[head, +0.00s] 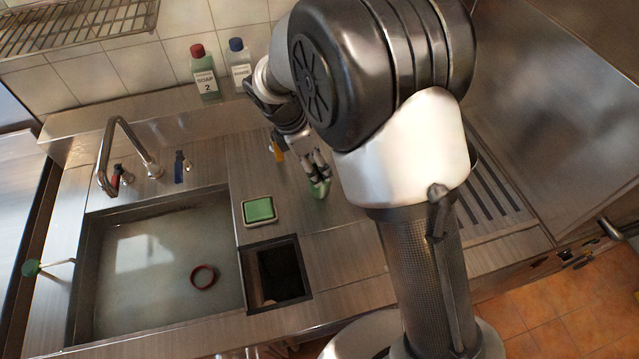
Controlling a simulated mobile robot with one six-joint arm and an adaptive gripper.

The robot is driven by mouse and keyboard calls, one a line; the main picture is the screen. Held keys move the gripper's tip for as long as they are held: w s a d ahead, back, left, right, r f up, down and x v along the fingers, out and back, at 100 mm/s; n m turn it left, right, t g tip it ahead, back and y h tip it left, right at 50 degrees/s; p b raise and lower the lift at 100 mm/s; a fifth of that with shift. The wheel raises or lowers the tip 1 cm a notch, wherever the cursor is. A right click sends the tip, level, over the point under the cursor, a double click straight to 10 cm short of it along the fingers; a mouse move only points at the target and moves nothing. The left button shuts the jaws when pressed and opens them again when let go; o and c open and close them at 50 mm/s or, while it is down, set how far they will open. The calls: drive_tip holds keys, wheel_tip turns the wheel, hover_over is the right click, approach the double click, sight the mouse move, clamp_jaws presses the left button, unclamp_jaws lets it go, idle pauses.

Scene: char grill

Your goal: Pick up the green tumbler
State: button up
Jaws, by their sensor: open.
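A small green object, which looks like the green tumbler (321,190), stands on the steel counter just right of the sponge. It is partly hidden by my gripper and by my arm. My gripper (318,174) points down at it with open fingers. The fingertips are at or just above its top in the head view. I cannot tell whether they touch it or straddle it.
A green sponge (259,209) lies in a small tray, above a dark square opening (277,274). A water-filled sink (165,250) with a red ring (203,277) and a faucet (117,150) is at left. Two soap bottles (205,72) (239,63) stand behind.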

sight(319, 174)
drive_tip(key=b+x, duration=0.2)
drive_tip(key=x, duration=0.3)
drive_tip(key=shift+s+a+f, duration=0.1)
drive_tip(key=shift+s, duration=0.05)
drive_tip(key=shift+c, duration=0.5)
drive_tip(key=c, duration=1.1)
